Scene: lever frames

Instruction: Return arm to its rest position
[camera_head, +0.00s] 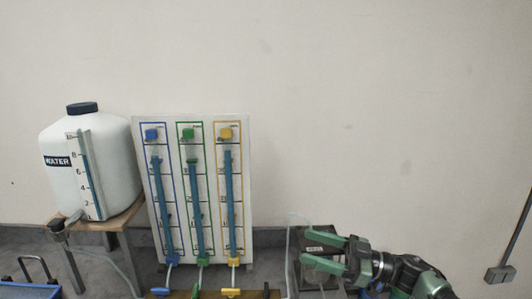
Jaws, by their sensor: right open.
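My right gripper (306,247) is at the lower right, its green fingers apart and pointing left. It is empty, and the arm comes in from the lower right. A white panel (249,190) with blue, green and yellow lanes stands left of it, apart from the fingers. Each lane has a teal vertical bar and a coloured square at the top. Coloured pieces show at the panel's foot: blue (173,257), green (203,261) and yellow (234,262). My left gripper is not in view.
A white water tank (112,170) with a level scale stands on a wooden stand (130,216) at the left. A dark box (322,231) is behind my right gripper. A blue tray (20,291) is at the lower left. The wall above is clear.

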